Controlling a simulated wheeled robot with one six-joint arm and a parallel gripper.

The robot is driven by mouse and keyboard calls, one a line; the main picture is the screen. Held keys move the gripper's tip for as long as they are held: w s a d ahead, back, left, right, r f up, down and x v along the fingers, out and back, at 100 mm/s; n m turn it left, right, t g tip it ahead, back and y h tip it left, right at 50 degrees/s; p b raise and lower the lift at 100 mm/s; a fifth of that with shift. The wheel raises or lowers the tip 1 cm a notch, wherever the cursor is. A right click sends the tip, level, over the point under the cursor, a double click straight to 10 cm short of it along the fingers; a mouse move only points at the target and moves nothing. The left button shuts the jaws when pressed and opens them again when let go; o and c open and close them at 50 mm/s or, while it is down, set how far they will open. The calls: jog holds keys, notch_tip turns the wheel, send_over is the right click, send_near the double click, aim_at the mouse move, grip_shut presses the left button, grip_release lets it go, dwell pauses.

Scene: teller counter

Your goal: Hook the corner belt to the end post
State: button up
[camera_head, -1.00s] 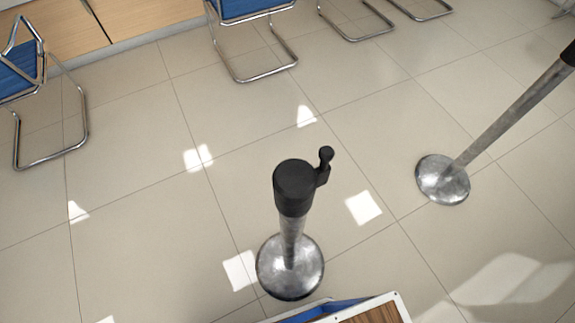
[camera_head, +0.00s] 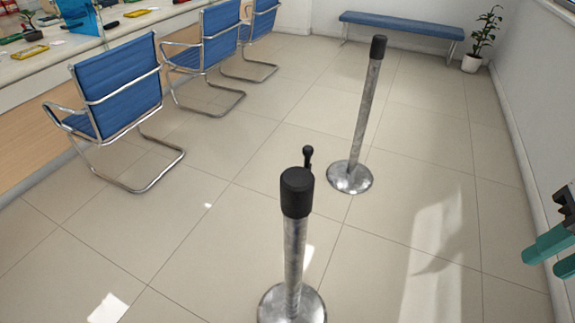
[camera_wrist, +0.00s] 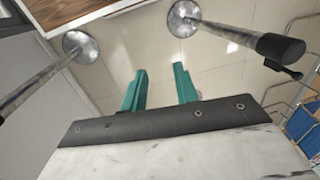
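A near silver post (camera_head: 295,250) with a black head stands upright in the head view. A small black knob-like piece (camera_head: 308,157) sticks up beside its head. A second silver post (camera_head: 366,110) with a black top stands farther back. Two posts also show in the wrist view, one at right with a black head and side piece (camera_wrist: 280,48), one at left (camera_wrist: 40,80). I cannot tell which is the end post. No stretched belt is visible. My gripper (camera_wrist: 159,68) has teal fingers apart, with nothing between them; its fingers also show at the head view's right edge (camera_head: 550,245).
Blue chairs (camera_head: 118,95) with chrome legs line a counter (camera_head: 60,50) at left. A blue bench (camera_head: 402,25) and a potted plant (camera_head: 480,42) stand at the back. A wall (camera_head: 530,110) bounds the right. Tiled floor between the posts and chairs is clear.

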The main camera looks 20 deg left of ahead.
jog(key=w+a+f+m+g+y, duration=0.1)
jog(key=w+a+g+y, duration=0.15)
jog(key=a, duration=0.25)
jog(key=w+a+f+m+g+y, duration=0.1)
jog(key=a+m+y, duration=0.15)
jog(key=a, duration=0.35)
jog(key=m+t+y, duration=0.1)
jog(key=m+y, duration=1)
jog(key=m, duration=0.2)
send_near(307, 155)
jog(key=a+f, duration=0.1)
jog(key=a, duration=0.2)
jog(key=shift+n, duration=0.25)
jog(key=a, duration=0.7)
jog(key=shift+s+a+f, duration=0.1)
grip_shut()
